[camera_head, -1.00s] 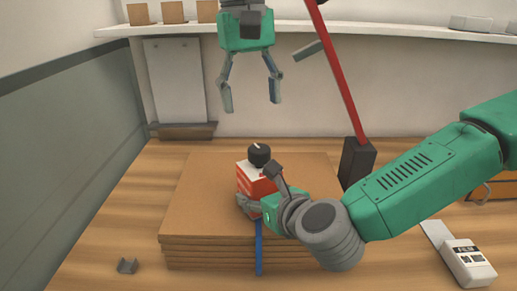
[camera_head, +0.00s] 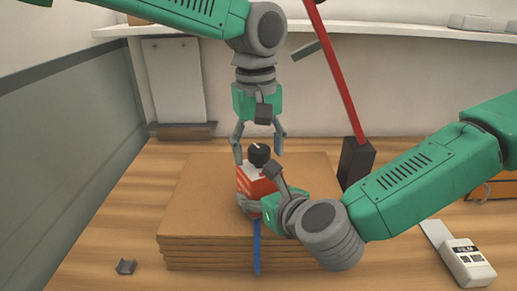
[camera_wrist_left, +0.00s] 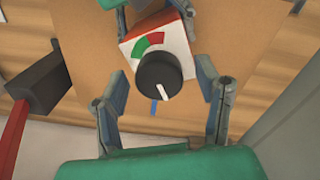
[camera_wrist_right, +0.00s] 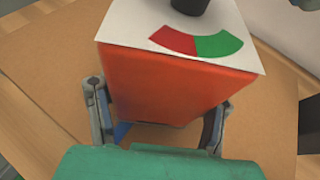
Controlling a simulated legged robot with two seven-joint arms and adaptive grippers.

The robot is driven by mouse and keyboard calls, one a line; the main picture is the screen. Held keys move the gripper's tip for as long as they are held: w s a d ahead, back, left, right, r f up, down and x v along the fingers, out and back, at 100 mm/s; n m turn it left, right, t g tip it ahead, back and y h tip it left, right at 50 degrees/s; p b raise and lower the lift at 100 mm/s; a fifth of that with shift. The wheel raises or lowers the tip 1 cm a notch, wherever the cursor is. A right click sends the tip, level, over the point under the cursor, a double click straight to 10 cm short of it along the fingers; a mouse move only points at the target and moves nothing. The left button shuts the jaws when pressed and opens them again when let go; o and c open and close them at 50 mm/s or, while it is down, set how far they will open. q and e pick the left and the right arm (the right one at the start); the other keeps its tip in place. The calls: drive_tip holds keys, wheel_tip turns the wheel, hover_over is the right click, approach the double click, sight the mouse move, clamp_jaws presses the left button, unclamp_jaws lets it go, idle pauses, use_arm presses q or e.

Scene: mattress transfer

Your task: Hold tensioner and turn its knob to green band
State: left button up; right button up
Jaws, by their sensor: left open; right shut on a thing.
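The tensioner (camera_head: 252,183) is a red box with a white top, standing on a stack of brown boards (camera_head: 200,200). Its black knob (camera_head: 259,154) has a white pointer line. In the left wrist view the knob (camera_wrist_left: 160,78) hides part of a red and green band (camera_wrist_left: 149,44), and its line points away from the band. My right gripper (camera_wrist_right: 158,125) is shut on the tensioner's red body (camera_wrist_right: 165,85). My left gripper (camera_head: 259,150) is open, pointing down above the knob, with its fingers apart on either side; no contact is clear.
A blue strap (camera_head: 257,250) hangs down the front of the boards. A red lever on a black base (camera_head: 356,160) stands at right behind the stack.

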use_arm(q)
drive_tip(key=shift+a, duration=0.15)
use_arm(e)
drive_tip(key=shift+a+r, duration=0.15)
drive_tip(key=shift+a, duration=0.05)
use_arm(q)
drive_tip(key=shift+a, duration=0.15)
drive_tip(key=c, duration=1.2)
use_arm(e)
drive_tip(key=shift+a, duration=0.15)
use_arm(q)
drive_tip(key=shift+o, duration=0.3)
